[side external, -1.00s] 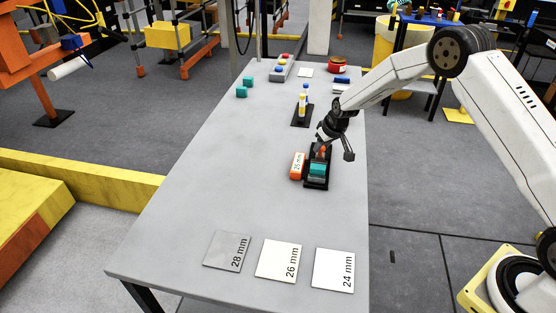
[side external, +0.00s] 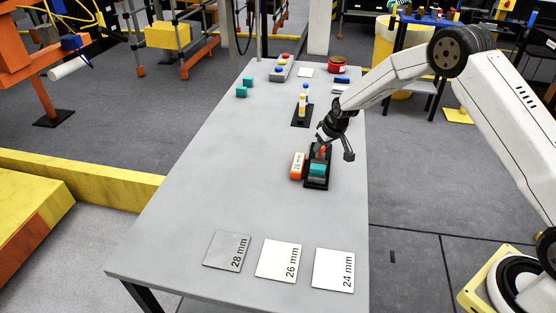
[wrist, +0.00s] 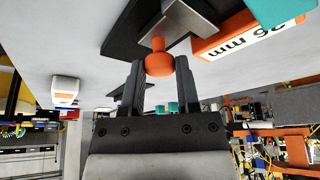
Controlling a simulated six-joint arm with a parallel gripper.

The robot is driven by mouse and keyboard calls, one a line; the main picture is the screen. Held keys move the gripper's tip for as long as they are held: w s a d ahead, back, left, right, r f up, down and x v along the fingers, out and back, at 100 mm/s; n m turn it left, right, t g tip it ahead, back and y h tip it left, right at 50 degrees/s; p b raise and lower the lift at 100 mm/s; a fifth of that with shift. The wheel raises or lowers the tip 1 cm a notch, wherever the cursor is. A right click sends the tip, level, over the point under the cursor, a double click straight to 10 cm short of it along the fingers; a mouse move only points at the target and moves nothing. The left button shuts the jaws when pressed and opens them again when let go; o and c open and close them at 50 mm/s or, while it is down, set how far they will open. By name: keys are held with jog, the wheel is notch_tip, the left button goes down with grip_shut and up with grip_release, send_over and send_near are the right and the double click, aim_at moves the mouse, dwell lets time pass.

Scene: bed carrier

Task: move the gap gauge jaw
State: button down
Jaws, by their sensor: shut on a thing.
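The gap gauge has a black base (side external: 316,185) on the grey table, with a grey metal jaw (wrist: 190,20) above it in the wrist view. The jaw carries an orange knob (wrist: 159,62), which also shows small in the side view (side external: 322,152). My gripper (side external: 322,148) reaches down from the right, its two fingers (wrist: 159,75) shut on the knob. A teal block (side external: 317,170) sits on the near part of the base; whether the jaw touches it is unclear. An orange block with a white "26 mm" label (side external: 298,165) lies beside the base on the left.
Flat plates marked 28 mm (side external: 228,251), 26 mm (side external: 279,260) and 24 mm (side external: 334,270) lie near the front edge. Behind the gauge are a bottle on a black stand (side external: 302,116), teal blocks (side external: 242,91) and a red bowl (side external: 337,69). The table's left-middle is clear.

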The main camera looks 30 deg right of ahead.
jog(key=shift+w+d, duration=0.55)
jog(key=shift+c, duration=1.8)
grip_release()
jog(key=shift+r, duration=0.1)
jog(key=v, duration=0.7)
jog(key=shift+s+r, duration=0.25)
jog(key=shift+r, duration=0.05)
jog(key=s+a+r+g, duration=0.1)
jog(key=s+a, duration=0.3)
jog(key=s, duration=1)
jog(key=s+a+r, duration=0.3)
jog(key=s+a, duration=0.1)
jog(key=s, duration=1.1)
jog(key=shift+a+g, duration=0.2)
jog(key=shift+g, duration=0.2)
